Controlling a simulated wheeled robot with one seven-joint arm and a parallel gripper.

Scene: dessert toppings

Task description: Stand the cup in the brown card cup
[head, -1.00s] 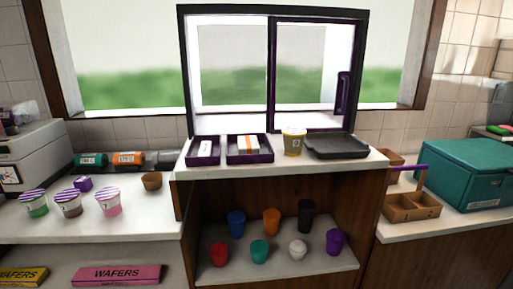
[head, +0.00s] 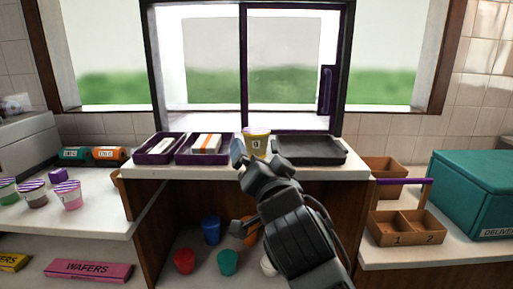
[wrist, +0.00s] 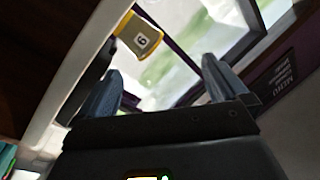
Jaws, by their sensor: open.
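A yellow cup (head: 257,147) with a dark number label stands on the raised counter, left of the dark grey tray. It also shows in the wrist view (wrist: 138,36), tilted by the camera angle, beyond the fingertips. My gripper (head: 243,154) is in front of the cup, a little to its left in the head view. In the wrist view my gripper (wrist: 160,84) is open with nothing between its two blue-grey fingers. The brown card cup (head: 117,181) is at the right end of the left counter, mostly hidden by the raised counter's side panel.
Purple trays (head: 160,157) with items sit left of the cup, the dark grey tray (head: 308,158) right of it. The window stands close behind. Coloured cups (head: 211,230) are on the shelf below. A brown two-compartment carrier (head: 408,228) and teal box (head: 475,195) are at right.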

